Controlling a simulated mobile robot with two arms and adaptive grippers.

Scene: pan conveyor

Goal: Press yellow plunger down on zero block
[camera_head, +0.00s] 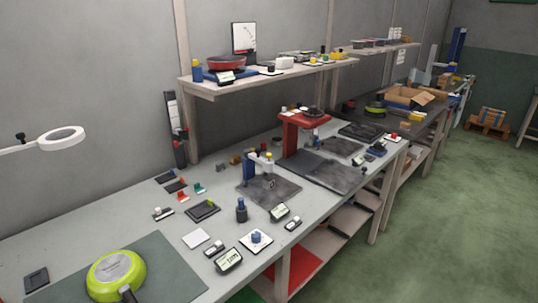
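A small blue stand (249,167) with a pale arm stands on a dark square plate (283,193) mid-bench. A small yellow part (268,156) shows at the arm's end and may be the yellow plunger; it is too small to be sure. A small grey piece (269,184) sits on the plate below it and may be the zero block. I cannot tell whether the two touch. Neither of my grippers is in view.
A green pan (116,273) lies on a dark mat at the near left. A red stand (305,124) is behind the blue one. Small displays, including one (229,260), crowd the front edge. A white ring lamp (62,138) hangs at left; the bench's left part is mostly clear.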

